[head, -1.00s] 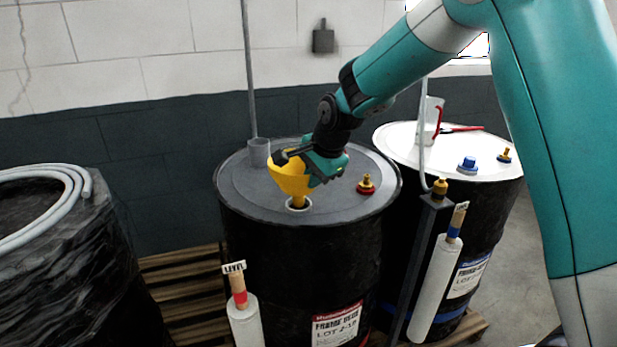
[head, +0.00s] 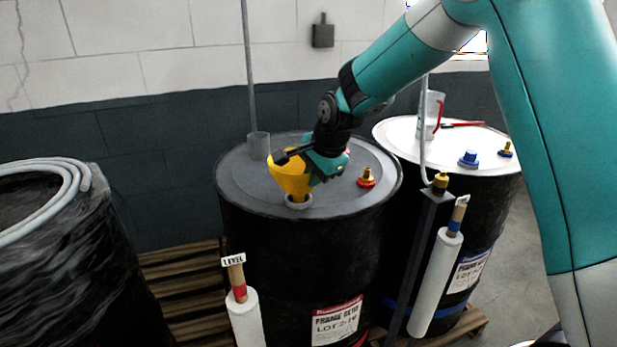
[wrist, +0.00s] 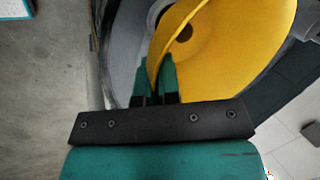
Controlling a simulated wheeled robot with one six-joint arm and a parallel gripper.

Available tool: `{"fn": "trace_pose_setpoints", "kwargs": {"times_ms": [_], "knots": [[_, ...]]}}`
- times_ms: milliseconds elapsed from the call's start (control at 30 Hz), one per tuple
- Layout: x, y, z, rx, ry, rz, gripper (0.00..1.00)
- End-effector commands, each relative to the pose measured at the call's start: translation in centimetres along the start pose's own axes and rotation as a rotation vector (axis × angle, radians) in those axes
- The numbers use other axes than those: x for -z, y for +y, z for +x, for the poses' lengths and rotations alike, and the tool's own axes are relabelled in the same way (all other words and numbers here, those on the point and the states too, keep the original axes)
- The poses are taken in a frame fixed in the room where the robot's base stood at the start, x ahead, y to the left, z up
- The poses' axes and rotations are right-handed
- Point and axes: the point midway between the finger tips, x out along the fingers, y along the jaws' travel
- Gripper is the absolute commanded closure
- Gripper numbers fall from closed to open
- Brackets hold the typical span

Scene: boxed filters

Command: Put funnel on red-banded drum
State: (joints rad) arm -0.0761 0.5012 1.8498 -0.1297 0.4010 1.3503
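The yellow funnel (head: 290,177) is upright over the grey collar (head: 299,201) of an opening in the red-banded drum's lid (head: 240,192). Its lower end meets the collar, and the spout tip is hidden there. The drum is black with a red-topped label (head: 337,322). A bit of red band shows low on its side. My gripper (head: 318,172) is at the funnel's right side. In the wrist view, my gripper's fingers (wrist: 154,80) pinch the rim of the funnel (wrist: 225,50), one on each side.
A red-based brass fitting (head: 366,178) and a grey cup (head: 258,146) stand on the same lid. A white-topped, blue-banded drum (head: 400,135) is at the right. A post (head: 420,260) and level rolls (head: 245,315) stand in front. A wrapped drum with hose (head: 60,260) is at left.

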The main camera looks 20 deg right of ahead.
Motion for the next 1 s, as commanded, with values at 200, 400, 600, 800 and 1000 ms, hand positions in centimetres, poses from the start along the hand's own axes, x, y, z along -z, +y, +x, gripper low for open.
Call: {"fn": "trace_pose_setpoints", "kwargs": {"times_ms": [200, 400, 600, 800, 1000], "knots": [[0.0, 0.3, 0.7, 0.000, 0.000, 0.000, 1.00], [0.0, 0.5, 1.2, 0.000, 0.000, 0.000, 1.00], [0.0, 0.8, 1.8, 0.000, 0.000, 0.000, 1.00], [0.0, 0.9, 2.1, 0.000, 0.000, 0.000, 1.00], [0.0, 0.9, 2.0, 0.000, 0.000, 0.000, 1.00]]}}
